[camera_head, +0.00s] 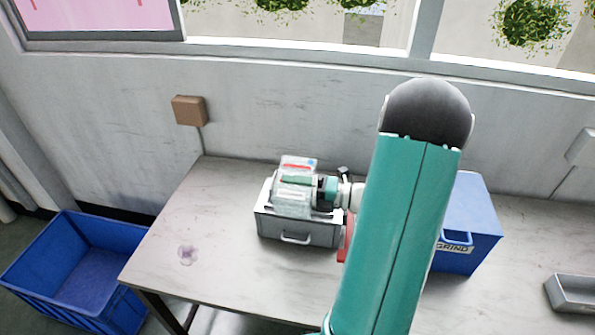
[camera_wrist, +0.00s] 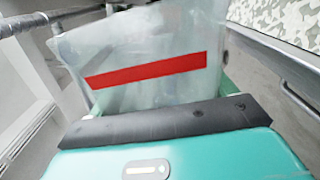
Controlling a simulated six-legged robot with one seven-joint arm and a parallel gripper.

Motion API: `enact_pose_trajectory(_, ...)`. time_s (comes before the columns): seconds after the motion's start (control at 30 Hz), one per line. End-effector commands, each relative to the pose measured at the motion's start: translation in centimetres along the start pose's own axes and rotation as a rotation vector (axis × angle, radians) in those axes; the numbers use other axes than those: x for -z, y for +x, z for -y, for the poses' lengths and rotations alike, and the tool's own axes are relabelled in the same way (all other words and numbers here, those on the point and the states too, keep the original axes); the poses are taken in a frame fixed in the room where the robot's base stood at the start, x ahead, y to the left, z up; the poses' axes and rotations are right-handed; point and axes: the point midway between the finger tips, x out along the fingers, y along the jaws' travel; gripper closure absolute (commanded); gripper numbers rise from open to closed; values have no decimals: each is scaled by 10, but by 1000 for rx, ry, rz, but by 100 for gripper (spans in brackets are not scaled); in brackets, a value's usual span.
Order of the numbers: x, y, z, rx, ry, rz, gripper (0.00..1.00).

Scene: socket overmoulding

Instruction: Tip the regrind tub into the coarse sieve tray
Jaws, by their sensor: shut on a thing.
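My gripper (camera_head: 318,187) is shut on a clear, see-through tub (camera_head: 293,197) and holds it from its right side. The tub is over the open top of a grey metal tray (camera_head: 298,232) with a front handle, likely the coarse sieve tray. In the wrist view the tub (camera_wrist: 140,62) has a slanted red stripe and stands just beyond my gripper (camera_wrist: 170,115). The tray's rim (camera_wrist: 285,55) runs along the right there. The tub looks tilted, but how far is hard to judge. Its contents and the tray's inside are mostly hidden.
A blue box (camera_head: 475,215) lettered "GRIND" stands right of my arm, partly hidden by it. A red thing (camera_head: 346,240) shows beside the tray. A small grey tray (camera_head: 575,292) is at far right. A blue crate (camera_head: 70,265) stands left of the table (camera_head: 200,260), whose left part is mostly clear.

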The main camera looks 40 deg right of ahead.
Motion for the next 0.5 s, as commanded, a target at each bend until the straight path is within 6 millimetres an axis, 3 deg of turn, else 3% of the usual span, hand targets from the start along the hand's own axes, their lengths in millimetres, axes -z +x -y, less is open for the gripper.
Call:
enact_pose_trajectory(0.33, 2, 0, 3, 0, -35, 0, 52)
enact_pose_trajectory(0.5, 6, 0, 15, 2, -177, 1, 52)
